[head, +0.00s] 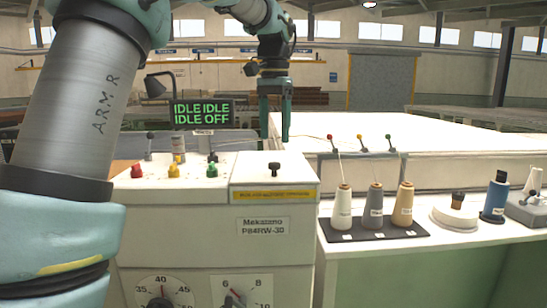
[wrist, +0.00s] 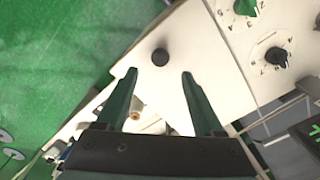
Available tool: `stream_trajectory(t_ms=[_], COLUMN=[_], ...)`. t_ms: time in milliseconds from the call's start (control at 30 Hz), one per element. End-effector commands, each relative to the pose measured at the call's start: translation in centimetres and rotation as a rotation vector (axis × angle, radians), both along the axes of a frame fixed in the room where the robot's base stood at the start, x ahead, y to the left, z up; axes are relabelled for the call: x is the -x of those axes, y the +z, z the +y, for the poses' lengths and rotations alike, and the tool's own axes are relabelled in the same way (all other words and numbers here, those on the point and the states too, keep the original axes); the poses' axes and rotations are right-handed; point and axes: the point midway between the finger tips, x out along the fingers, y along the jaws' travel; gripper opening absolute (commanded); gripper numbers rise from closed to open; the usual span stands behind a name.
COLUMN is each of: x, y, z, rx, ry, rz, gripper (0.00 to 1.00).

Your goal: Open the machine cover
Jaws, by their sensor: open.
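The machine cover (head: 258,179) is a white lid on top of the cream machine's right part, with a yellow label strip along its front. It looks closed. A black knob (head: 274,169) stands upright on it. My gripper (head: 275,137) points down above the cover, its dark green fingers apart and empty. In the wrist view the knob (wrist: 160,57) shows on the white cover (wrist: 180,35), just past the gap between my open fingertips (wrist: 158,76). The fingers do not appear to touch the knob.
A panel with red, yellow and green buttons (head: 174,170) lies left of the cover. A display (head: 202,113) reading IDLE and OFF stands behind. Thread cones on a dark mat (head: 372,232) stand to the right. Dials (head: 163,291) are on the machine's front.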

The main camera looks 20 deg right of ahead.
Motion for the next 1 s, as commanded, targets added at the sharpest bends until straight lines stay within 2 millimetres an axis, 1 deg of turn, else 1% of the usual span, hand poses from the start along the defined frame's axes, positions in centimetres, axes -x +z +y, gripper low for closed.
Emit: stream_trajectory(t_ms=[33,200,300,400,533,800,1000], x=[0.1,0.1,0.0,0.0,0.0,0.0,0.0], y=[-1.0,-4.0,-5.5,-6.5,-7.1,-7.2,-7.2], z=[0.1,0.1,0.1,0.1,0.1,0.1,0.1], rx=[-0.003,-0.002,-0.002,-0.001,-0.001,0.000,0.000], ry=[0.000,0.001,0.001,0.001,0.001,0.002,0.002], rz=[0.003,0.002,0.002,0.002,0.000,0.000,0.000], gripper=[0.69,0.69,0.69,0.69,0.69,0.69,0.47])
